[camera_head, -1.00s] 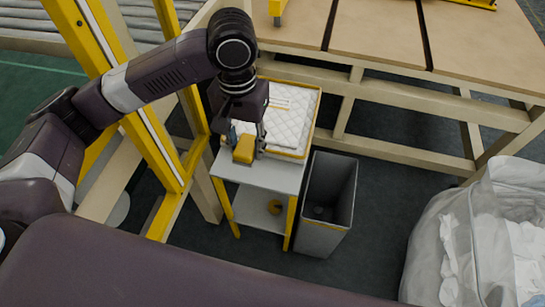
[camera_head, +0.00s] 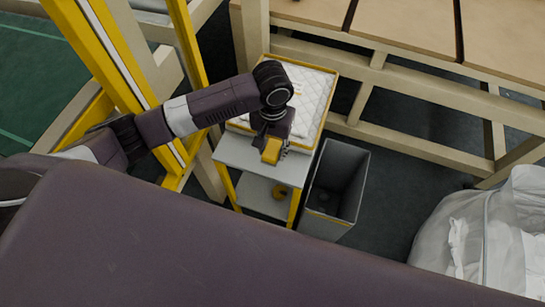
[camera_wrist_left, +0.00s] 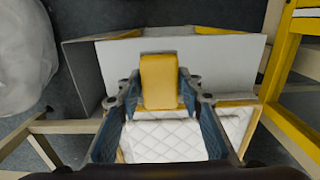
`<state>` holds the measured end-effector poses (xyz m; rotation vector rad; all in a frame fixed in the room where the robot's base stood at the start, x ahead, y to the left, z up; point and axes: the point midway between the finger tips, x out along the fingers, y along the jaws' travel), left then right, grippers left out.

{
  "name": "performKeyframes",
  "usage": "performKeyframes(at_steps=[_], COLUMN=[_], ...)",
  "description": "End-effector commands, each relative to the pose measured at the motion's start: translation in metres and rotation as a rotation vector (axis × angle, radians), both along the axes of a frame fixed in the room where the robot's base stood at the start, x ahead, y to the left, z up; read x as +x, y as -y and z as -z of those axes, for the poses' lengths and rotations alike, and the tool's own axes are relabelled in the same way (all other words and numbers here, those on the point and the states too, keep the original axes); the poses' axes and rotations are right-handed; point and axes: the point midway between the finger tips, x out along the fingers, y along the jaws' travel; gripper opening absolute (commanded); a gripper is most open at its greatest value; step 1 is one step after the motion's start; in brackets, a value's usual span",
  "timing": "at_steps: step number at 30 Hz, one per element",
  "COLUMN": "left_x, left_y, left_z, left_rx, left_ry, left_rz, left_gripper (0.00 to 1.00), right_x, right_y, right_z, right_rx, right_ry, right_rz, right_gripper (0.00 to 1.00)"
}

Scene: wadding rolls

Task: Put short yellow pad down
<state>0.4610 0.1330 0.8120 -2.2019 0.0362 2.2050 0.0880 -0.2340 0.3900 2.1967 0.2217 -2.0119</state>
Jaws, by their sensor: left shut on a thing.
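The short yellow pad (camera_head: 271,151) is a small yellow block. My left gripper (camera_head: 276,146) is shut on it, over the front part of a small grey-topped stand (camera_head: 230,152). In the left wrist view, the yellow pad (camera_wrist_left: 159,80) sits between the two fingers of the left gripper (camera_wrist_left: 160,95), with the grey top (camera_wrist_left: 215,55) beyond it. I cannot tell whether the pad touches the top. My right gripper is not in view.
A tray with white quilted pads (camera_head: 310,95) stands at the back of the stand. An open grey bin (camera_head: 335,190) is close to its right. A clear bag of white material (camera_head: 490,235) is at right.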

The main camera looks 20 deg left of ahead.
Motion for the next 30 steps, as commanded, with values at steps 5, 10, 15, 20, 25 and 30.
performKeyframes(at_steps=[5,10,15,20,25,30], left_x=[0.0,-0.001,0.0,0.0,0.0,0.0], left_y=[0.0,0.0,0.001,0.001,0.001,0.0], left_z=[0.016,0.04,0.057,0.058,0.059,0.06], left_rx=[0.0,0.001,-0.001,-0.001,-0.001,-0.001], left_ry=[0.001,-0.003,0.001,0.002,0.001,0.001], left_rz=[0.0,0.0,0.001,0.001,0.0,0.0], left_gripper=[0.15,0.15,0.15,0.15,0.15,0.47], right_x=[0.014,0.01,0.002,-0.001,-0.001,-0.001], right_y=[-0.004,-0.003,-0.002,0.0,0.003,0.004], right_z=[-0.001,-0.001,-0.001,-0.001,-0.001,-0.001], right_rx=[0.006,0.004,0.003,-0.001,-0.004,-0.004], right_ry=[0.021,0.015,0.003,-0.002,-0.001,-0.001], right_rz=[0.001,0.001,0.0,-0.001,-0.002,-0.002], right_gripper=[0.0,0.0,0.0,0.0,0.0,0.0])
